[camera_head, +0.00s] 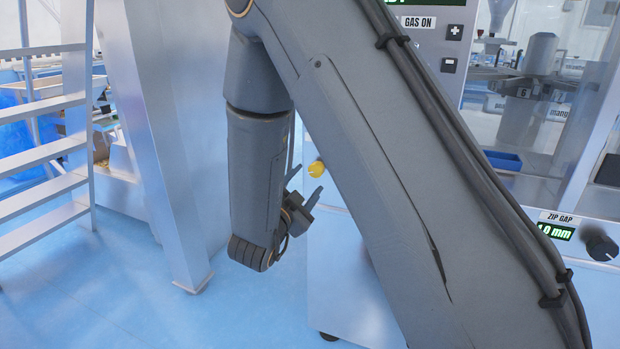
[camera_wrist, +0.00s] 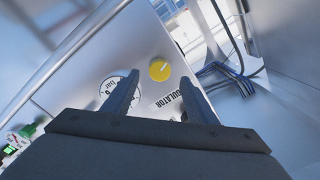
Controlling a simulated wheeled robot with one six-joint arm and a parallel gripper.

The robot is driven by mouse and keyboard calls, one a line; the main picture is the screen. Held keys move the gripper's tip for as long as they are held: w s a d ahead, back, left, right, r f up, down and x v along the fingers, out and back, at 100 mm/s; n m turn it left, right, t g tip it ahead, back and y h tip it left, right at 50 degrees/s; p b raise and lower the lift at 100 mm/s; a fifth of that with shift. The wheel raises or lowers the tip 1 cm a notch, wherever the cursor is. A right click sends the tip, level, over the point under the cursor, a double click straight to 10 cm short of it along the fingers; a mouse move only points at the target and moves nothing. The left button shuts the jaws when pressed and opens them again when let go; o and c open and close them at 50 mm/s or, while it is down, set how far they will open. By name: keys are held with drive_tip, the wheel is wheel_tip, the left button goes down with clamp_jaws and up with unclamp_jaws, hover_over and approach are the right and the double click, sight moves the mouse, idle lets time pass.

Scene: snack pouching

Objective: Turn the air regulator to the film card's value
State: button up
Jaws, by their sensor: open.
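The air regulator is a yellow round knob (camera_wrist: 160,70) with a pale pointer mark, on a light panel in the wrist view. A white gauge marked "bar" (camera_wrist: 112,88) sits left of it, partly behind a finger; its needle cannot be read. A label ending in "GULATOR" (camera_wrist: 168,103) is partly hidden by the other finger. My gripper (camera_wrist: 162,88) is open and empty, its fingers pointing toward the knob, apart from it. In the head view the yellow knob (camera_head: 317,169) shows beside my gripper (camera_head: 311,193). I see no film card.
A black knob (camera_head: 601,246) with a "ZIP GAP" display is at the right. A "GAS ON" panel (camera_head: 417,22) is above. A metal ladder (camera_head: 45,150) and a post (camera_head: 165,150) stand left. Blue cables (camera_wrist: 225,75) run right of the panel.

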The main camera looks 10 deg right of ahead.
drive_tip(key=v, duration=0.2)
drive_tip(key=shift+s+a, duration=0.2)
drive_tip(key=shift+s, duration=0.05)
drive_tip(key=s+a+f+n+g+y+p, duration=0.2)
drive_tip(key=s+f+n+g+y+p, duration=0.15)
drive_tip(key=s+n+g+y, duration=0.6)
drive_tip(key=s+d+r+n+g+p, duration=0.1)
drive_tip(key=s+d+n+g, duration=0.1)
drive_tip(key=s, duration=0.7)
drive_tip(key=s+d+r+n+g+p, duration=0.1)
drive_tip(key=s+d+n+g+p, duration=0.1)
drive_tip(key=s, duration=0.8)
drive_tip(key=d+n+g+y, duration=0.1)
drive_tip(key=d+n, duration=0.1)
drive_tip(key=shift+d+r, duration=0.25)
drive_tip(key=shift+r, duration=0.1)
